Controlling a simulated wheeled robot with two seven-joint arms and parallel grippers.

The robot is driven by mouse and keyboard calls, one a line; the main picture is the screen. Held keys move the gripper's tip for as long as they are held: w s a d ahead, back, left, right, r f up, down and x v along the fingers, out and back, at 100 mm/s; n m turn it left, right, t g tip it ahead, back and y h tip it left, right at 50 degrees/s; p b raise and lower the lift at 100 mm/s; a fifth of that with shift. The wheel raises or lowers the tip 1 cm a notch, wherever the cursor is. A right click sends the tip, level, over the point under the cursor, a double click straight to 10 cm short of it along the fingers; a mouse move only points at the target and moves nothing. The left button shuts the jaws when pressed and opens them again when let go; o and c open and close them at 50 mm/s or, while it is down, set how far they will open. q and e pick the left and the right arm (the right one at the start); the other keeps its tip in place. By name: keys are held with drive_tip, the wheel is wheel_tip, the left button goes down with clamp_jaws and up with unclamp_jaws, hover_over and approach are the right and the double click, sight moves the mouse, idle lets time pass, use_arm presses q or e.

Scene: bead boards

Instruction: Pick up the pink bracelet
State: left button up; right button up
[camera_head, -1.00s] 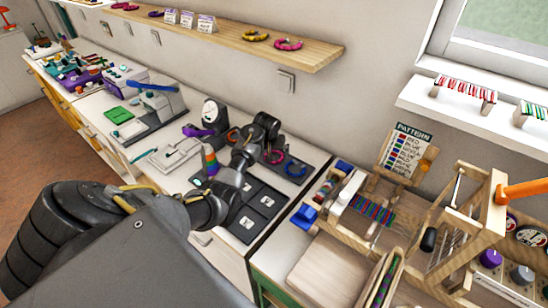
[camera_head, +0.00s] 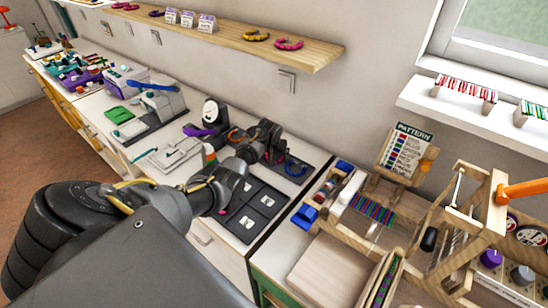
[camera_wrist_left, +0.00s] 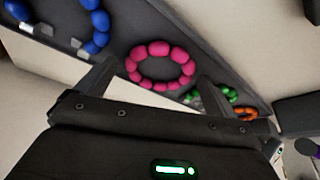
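The pink bracelet (camera_wrist_left: 158,48) is a ring of pink beads lying on a dark display board. In the left wrist view it sits ahead of my left gripper (camera_wrist_left: 157,75), between the two spread fingers. My left gripper is open and empty. In the head view the left gripper (camera_head: 272,150) is over the board, and it hides most or all of this bracelet. A blue bracelet (camera_head: 296,168) lies just right of the fingers. My right gripper is not in view.
In the left wrist view, a blue bracelet (camera_wrist_left: 101,20) lies to the left and green (camera_wrist_left: 228,94) and orange (camera_wrist_left: 246,112) ones to the right. A shelf (camera_head: 225,38) above holds another pink bracelet (camera_head: 289,44) and a yellow one (camera_head: 256,36).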

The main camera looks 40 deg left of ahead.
use_arm(q)
drive_tip(key=c, duration=0.7)
drive_tip(key=shift+c, duration=0.2)
wheel_tip(320, 180, up, 10)
drive_tip(key=shift+b, duration=0.35)
drive_tip(key=shift+r, duration=0.1)
